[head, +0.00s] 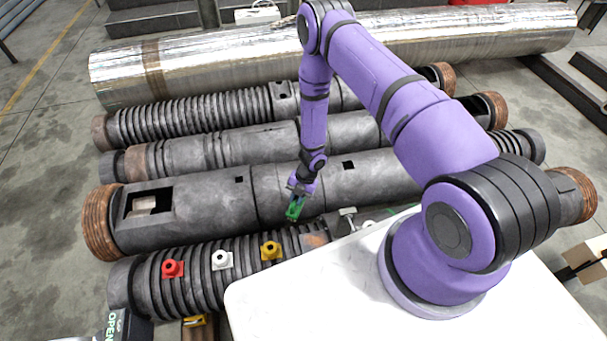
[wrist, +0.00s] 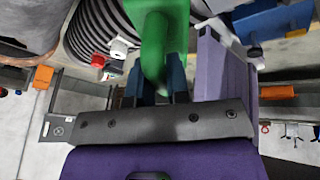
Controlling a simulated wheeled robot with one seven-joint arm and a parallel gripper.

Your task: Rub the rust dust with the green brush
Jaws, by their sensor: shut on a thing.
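The green brush (head: 294,210) is in my gripper (head: 301,187), which points down over the dark barrels in the head view. In the wrist view the brush (wrist: 158,40) rises between the two dark blue fingers of my gripper (wrist: 157,78), which are shut on it. In the head view a rust-brown patch (head: 315,240) shows on the nearest ribbed barrel, just below and right of the brush. I cannot tell whether this is the rust dust. The brush appears apart from the patch. Its bristles cannot be made out.
The near barrel (head: 200,288) carries a red fitting (head: 172,268), a white fitting (head: 221,260) and a yellow fitting (head: 270,250). A grey T-shaped handle (head: 348,213) stands right of the brush. A smooth barrel (head: 210,215) lies behind. A white surface (head: 300,305) lies in front.

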